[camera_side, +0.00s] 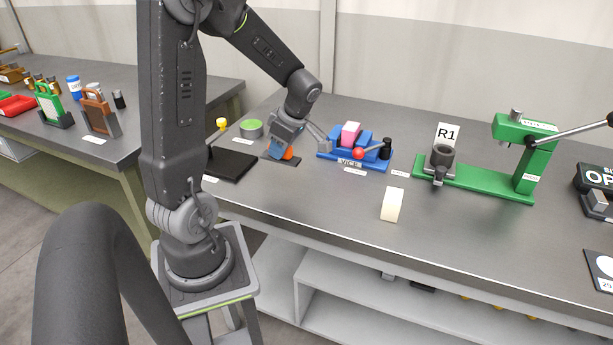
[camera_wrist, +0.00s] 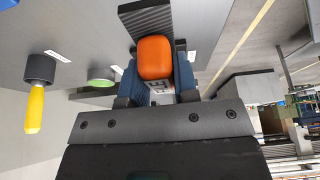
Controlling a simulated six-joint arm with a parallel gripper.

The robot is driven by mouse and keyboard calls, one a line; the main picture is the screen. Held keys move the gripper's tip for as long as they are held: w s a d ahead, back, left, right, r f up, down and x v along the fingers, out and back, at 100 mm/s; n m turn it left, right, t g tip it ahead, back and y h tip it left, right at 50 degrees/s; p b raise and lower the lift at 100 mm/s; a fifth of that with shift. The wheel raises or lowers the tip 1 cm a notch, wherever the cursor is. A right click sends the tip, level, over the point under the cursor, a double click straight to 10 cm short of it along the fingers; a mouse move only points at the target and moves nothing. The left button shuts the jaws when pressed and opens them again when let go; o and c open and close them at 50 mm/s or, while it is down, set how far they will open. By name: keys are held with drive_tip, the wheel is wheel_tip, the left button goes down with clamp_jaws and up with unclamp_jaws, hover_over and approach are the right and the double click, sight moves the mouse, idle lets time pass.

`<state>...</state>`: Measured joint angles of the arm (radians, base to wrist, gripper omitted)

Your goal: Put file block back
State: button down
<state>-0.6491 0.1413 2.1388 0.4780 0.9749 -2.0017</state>
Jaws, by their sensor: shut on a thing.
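The file block, with a rounded orange body (camera_side: 288,154), is at my gripper (camera_side: 281,149), low over the table. In the wrist view the orange body (camera_wrist: 155,58) sits between the blue-sided jaws of my gripper (camera_wrist: 158,78), which are shut on it. A partly hidden white label shows below the orange. A dark ridged piece (camera_wrist: 147,20) lies just beyond the orange; I cannot tell whether it belongs to the block. A dark flat pad (camera_side: 270,156) lies under the gripper. I cannot tell whether the block touches it.
A blue vice (camera_side: 325,146) holding a pink block (camera_side: 350,133) stands close to the right. A black plate (camera_side: 232,164) and a green-topped round tin (camera_side: 251,128) are to the left. A cream block (camera_side: 392,204) stands near the front edge. A green press (camera_side: 525,165) is farther right.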

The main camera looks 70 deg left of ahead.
drive_tip(key=w+d+f, duration=0.1)
drive_tip(key=w, duration=0.1)
drive_tip(key=w+d+f, duration=0.2)
drive_tip(key=w, duration=0.1)
drive_tip(key=shift+w+f, duration=0.3)
drive_tip(key=shift+f, duration=2.1)
drive_tip(key=shift+f, duration=0.2)
drive_tip(key=c, duration=0.9)
unclamp_jaws()
drive_tip(key=shift+r, duration=0.1)
